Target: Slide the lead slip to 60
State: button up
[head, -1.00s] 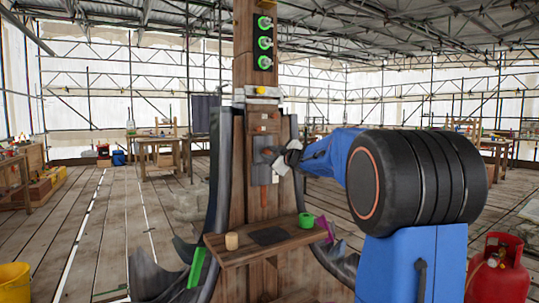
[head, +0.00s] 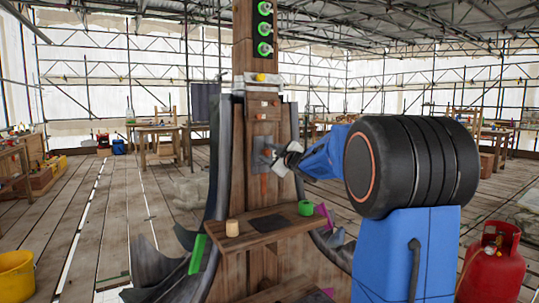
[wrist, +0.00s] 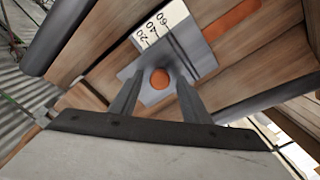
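The lead slip, a flat grey plate (wrist: 201,58), lies on the wooden face of the spire in the wrist view. It also shows on the column in the head view (head: 261,158). A round orange spot (wrist: 160,78), knob or hole, is in its middle. A white scale (wrist: 172,18) marked 20, 40 and 60 borders the plate; I cannot tell the exact reading. My gripper (wrist: 159,85) has its two fingers apart, one on each side of the orange spot, with gaps visible. In the head view, my gripper (head: 283,158) is at the plate's right side.
An orange strip (wrist: 232,18) runs beyond the plate. A red gas bottle (head: 493,262) stands at right, a yellow bucket (head: 16,275) at left.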

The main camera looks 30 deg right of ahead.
jog(key=shift+s, duration=0.15)
jog(key=s, duration=1.7)
jog(key=shift+d, duration=0.3)
jog(key=s+a+f+m+g, duration=0.3)
jog(key=s+a+f+g, duration=0.1)
jog(key=s+a+f, duration=0.3)
jog(key=s+a+f+m+g, duration=0.3)
jog(key=s+a+f, duration=0.5)
jog(key=s+f, duration=0.4)
jog(key=s+a+f+m+g, duration=0.3)
jog(key=s+a+f+g, duration=0.3)
jog(key=s+f, duration=0.4)
jog(key=s+a, duration=0.1)
jog(key=s, duration=0.5)
jog(key=shift+a+f+h, duration=0.2)
jog(key=shift+a+h, duration=0.1)
jog(key=shift+a, duration=0.1)
